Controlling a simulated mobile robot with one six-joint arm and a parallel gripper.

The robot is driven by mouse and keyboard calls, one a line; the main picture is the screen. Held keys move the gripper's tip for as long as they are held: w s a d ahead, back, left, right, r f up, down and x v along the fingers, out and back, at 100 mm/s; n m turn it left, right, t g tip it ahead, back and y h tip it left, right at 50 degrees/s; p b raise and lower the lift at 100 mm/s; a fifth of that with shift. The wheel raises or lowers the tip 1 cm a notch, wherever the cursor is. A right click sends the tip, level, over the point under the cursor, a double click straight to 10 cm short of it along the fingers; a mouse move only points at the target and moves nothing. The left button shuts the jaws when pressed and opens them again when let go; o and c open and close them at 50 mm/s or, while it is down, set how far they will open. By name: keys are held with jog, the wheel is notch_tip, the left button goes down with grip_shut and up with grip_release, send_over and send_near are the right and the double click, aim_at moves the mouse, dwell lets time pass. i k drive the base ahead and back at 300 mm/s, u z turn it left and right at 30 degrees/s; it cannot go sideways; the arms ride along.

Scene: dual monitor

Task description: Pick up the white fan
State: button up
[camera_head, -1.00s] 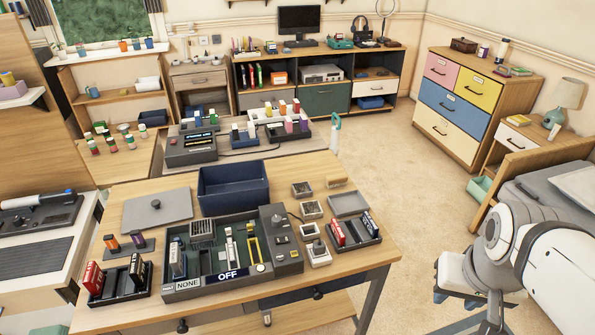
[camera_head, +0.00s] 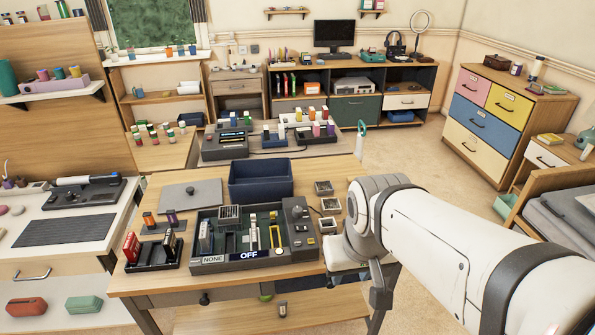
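I cannot make out a white fan for certain in the head view. A pale ring on a thin stand (camera_head: 421,22) stands at the back, on the right end of the low cabinet, and I cannot tell if it is a fan. A slim white and teal upright item (camera_head: 361,138) shows past the rear table's right end, too small to identify. My arm comes in from the lower right, and its end, with my gripper (camera_head: 378,283), is at the near table's right edge. The fingers are unclear and partly hidden. I see nothing held in them.
The near wooden table (camera_head: 145,280) bears a grey console (camera_head: 298,240), a dark blue bin (camera_head: 262,180) and a black rack (camera_head: 153,255). A white counter (camera_head: 95,250) stands at left. A coloured drawer chest (camera_head: 490,115) stands at right. Carpet (camera_head: 420,150) is open between table and chest.

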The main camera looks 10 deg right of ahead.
aim_at(330, 206)
jog(key=z, duration=0.05)
jog(key=i, duration=1)
jog(key=u, duration=0.05)
